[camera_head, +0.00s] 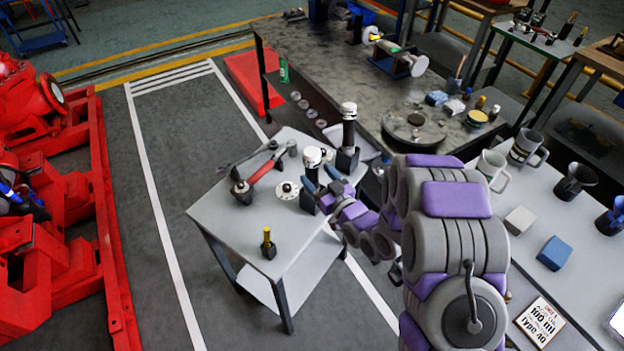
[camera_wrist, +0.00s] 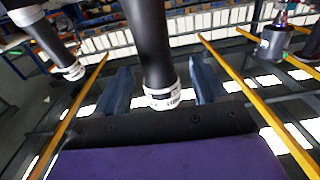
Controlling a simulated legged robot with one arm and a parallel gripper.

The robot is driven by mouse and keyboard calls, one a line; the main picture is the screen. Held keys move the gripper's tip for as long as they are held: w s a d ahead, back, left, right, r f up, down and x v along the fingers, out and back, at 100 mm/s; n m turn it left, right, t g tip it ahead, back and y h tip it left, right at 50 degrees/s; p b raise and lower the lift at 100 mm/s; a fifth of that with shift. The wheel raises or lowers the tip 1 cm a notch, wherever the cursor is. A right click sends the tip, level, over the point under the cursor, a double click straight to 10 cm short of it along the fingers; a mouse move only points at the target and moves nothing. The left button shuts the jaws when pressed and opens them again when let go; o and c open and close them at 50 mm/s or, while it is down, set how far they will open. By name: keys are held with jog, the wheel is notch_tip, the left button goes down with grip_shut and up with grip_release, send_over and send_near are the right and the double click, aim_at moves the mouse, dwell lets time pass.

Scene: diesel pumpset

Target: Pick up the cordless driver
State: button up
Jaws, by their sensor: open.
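Two upright black tools with white heads stand at the far right edge of the small grey table (camera_head: 232,218). They look most like the cordless driver; I cannot tell which one is meant. The nearer one (camera_head: 314,156) is at my gripper (camera_head: 322,177); the other (camera_head: 348,128) is just behind it. My gripper's blue fingers are open beside the nearer tool's body. In the wrist view, a black shaft with a white printed ring (camera_wrist: 155,50) shows between the fingers (camera_wrist: 161,88). I cannot tell whether they touch it. My arm hides part of the table's right side.
A red-handled tool (camera_head: 264,171), a pale round flange (camera_head: 287,190) and a small yellow-black bottle (camera_head: 268,244) share the table. A dark workbench (camera_head: 310,58) stands behind. A white table (camera_head: 500,245) with mugs is at the right. Red machinery (camera_head: 105,230) is left; the floor between is clear.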

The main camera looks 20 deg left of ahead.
jog(key=shift+b+x, duration=0.85)
jog(key=shift+x, duration=2.25)
jog(key=shift+w+d, duration=0.1)
jog(key=shift+w, duration=0.05)
jog(key=shift+c, duration=0.3)
grip_shut()
